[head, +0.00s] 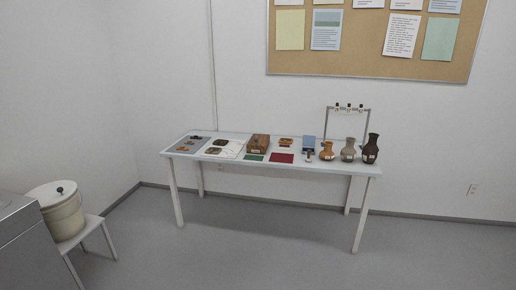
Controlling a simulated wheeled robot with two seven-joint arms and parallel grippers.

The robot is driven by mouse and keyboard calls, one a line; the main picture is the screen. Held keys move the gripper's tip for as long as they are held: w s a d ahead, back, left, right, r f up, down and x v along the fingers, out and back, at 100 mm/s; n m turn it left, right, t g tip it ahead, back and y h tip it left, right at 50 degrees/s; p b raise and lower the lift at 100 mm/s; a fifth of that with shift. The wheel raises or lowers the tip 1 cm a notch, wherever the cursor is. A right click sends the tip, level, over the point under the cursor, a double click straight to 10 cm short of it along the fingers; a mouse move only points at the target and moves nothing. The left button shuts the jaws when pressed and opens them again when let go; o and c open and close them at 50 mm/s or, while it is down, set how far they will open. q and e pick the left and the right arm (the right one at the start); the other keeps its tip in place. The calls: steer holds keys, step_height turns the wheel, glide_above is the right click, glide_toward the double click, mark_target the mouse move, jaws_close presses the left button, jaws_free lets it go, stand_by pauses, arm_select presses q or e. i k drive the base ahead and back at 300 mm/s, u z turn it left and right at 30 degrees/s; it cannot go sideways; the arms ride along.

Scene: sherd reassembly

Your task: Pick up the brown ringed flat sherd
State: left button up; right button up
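A long white table (290,167) stands across the room against the back wall. Small dark brown pieces (194,138) lie on a grey mat (183,147) at its left end. Brown pieces (213,150) also lie on a white sheet (232,153) to the right of the mat. All are too small at this distance to tell which one is the brown ringed flat sherd. Neither of my grippers shows in the head view.
A brown box (259,144), a green mat (254,158), a red mat (282,158) and three jugs (348,150) are on the table. A lidded bin (61,212) on a stool stands at left. The floor (240,250) before the table is clear.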

mark_target(218, 142)
steer(key=i, duration=3.2)
steer(key=u, duration=0.45)
